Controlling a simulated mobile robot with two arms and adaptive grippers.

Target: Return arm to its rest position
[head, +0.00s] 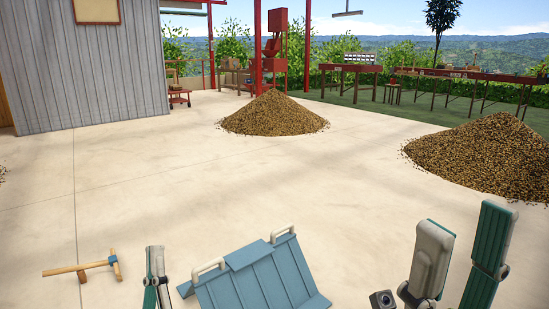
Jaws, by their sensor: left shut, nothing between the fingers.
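My left gripper (156,265) shows as a narrow grey and green shape at the bottom edge, left of centre. It is shut with nothing held, and its lower part is cut off by the frame. Grey and green links of my right arm (431,262) stand up at the bottom right. The jaws of my right gripper are not visible.
A blue ribbed object with pale handles (252,281) lies between my arms. A wooden T-shaped tool (80,268) is at left. Bean piles (272,115) (490,160) lie beyond on pale concrete (230,180). The middle floor is clear. A grey wall (90,70) stands back left.

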